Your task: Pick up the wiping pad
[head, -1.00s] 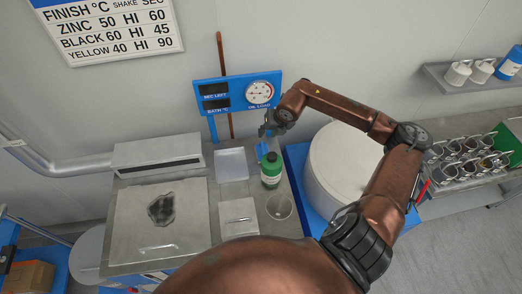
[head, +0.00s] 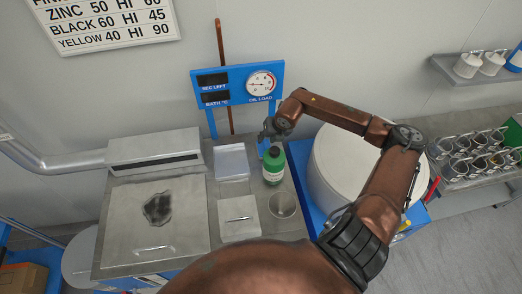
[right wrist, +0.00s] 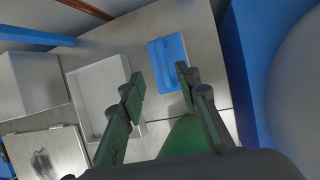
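The wiping pad is a blue block with a raised grip, lying on the metal bench. It shows best in the right wrist view (right wrist: 160,68), just beyond my fingertips. In the head view only a bit of blue pad (head: 263,147) shows behind the green bottle, below my right gripper (head: 272,132). In the right wrist view my right gripper (right wrist: 160,79) is open and empty, its fingers apart, with the right fingertip close to the pad's edge. I cannot tell the height between the fingers and the pad. My left gripper is in neither view.
A green bottle (head: 274,168) stands close in front of the pad. A shallow white tray (head: 231,163) lies to its left and a clear round dish (head: 282,205) in front. A display panel (head: 238,84) stands behind; a large white drum (head: 335,175) is at right.

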